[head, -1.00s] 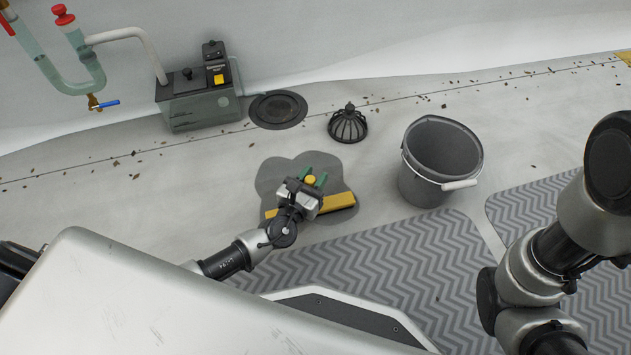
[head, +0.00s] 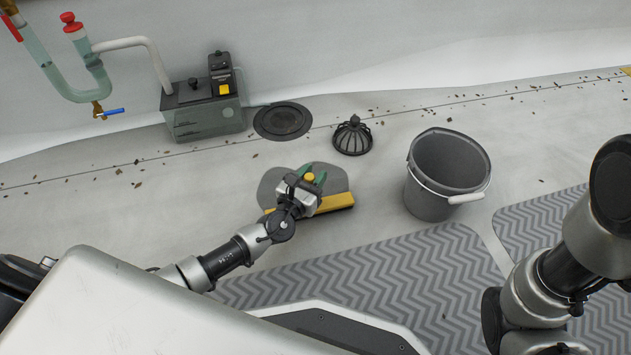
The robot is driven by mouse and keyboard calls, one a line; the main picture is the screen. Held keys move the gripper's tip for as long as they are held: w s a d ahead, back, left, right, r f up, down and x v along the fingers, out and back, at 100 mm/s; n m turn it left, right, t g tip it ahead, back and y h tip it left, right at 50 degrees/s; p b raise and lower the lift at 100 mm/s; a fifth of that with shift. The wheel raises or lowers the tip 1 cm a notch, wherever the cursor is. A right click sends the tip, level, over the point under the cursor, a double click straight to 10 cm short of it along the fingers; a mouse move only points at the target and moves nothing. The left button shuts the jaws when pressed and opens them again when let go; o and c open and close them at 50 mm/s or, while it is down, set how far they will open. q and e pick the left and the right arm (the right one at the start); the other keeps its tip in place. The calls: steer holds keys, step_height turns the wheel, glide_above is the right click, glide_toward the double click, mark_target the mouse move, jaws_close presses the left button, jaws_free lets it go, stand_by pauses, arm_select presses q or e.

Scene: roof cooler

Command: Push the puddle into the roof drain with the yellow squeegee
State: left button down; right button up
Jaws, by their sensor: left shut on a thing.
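The yellow squeegee (head: 336,202) lies across the near side of the dark grey puddle (head: 333,180) on the roof floor. My left gripper (head: 308,184) is shut on the squeegee's grip, above the yellow bar; green parts show at its fingers. The gripper and wrist hide part of the puddle and the bar's middle. The round dark roof drain (head: 283,121) is beyond the puddle, up and slightly left, with bare floor between them. My right arm is at the right edge; its gripper is out of view.
A black domed strainer (head: 352,136) sits right of the drain. A grey bucket (head: 447,174) stands right of the puddle. Grey chevron mats (head: 400,265) lie nearer me. Small leaves are scattered along the seam.

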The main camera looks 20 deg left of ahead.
arm_select(q)
steer(key=shift+w+a, duration=0.45)
steer(key=shift+w, duration=0.15)
steer(key=w+a+b, duration=0.2)
steer(key=w, duration=0.1)
steer(key=shift+f, duration=0.1)
stand_by(0.4)
steer(key=w+a, duration=0.2)
steer(key=shift+w, duration=0.5)
stand_by(0.3)
